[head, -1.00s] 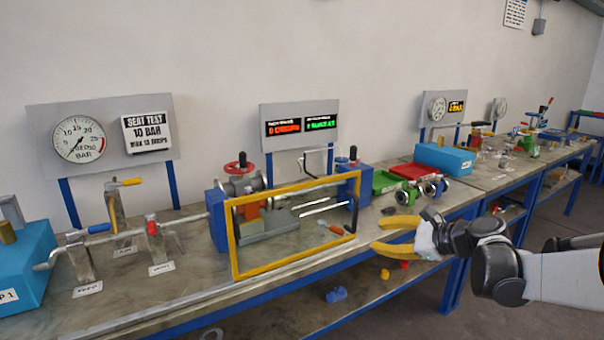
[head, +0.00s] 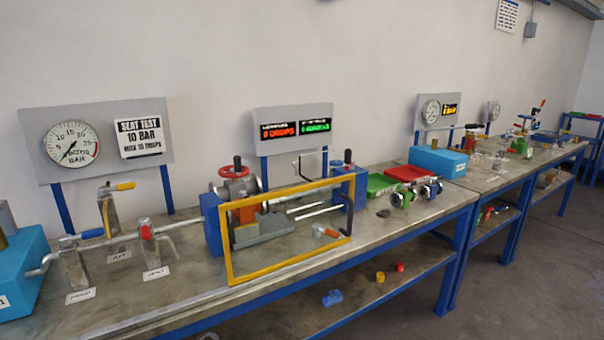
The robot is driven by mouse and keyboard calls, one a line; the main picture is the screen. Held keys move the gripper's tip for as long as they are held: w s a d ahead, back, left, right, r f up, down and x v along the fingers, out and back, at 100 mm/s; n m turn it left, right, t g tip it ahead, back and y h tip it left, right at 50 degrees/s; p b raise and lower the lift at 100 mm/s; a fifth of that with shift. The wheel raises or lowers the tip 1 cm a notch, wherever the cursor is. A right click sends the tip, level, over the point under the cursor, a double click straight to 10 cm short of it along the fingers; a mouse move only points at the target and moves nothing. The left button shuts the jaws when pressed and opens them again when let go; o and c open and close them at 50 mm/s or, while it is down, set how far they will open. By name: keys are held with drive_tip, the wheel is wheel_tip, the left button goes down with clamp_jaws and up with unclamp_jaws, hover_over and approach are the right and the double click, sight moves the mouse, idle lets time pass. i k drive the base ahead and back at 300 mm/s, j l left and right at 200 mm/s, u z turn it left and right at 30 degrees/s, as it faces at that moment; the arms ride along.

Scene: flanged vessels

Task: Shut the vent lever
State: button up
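The vent lever (head: 146,230) has a red handle and sits on a small metal post at the left of the bench. A white label (head: 156,273) that seems to read VENT lies at the foot of the post. The handle looks short and foreshortened, so I cannot tell exactly which way it points. A thin bent tube comes off the right of this post. My gripper is out of the picture.
A blue-handled lever (head: 92,233) stands left of the red one, and a yellow-handled lever (head: 125,186) behind. A yellow frame (head: 285,274) guards the clamped valve to the right. A pressure gauge (head: 71,145) stands behind. The bench front is clear.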

sight(143, 221)
drive_tip(key=u, duration=1.3)
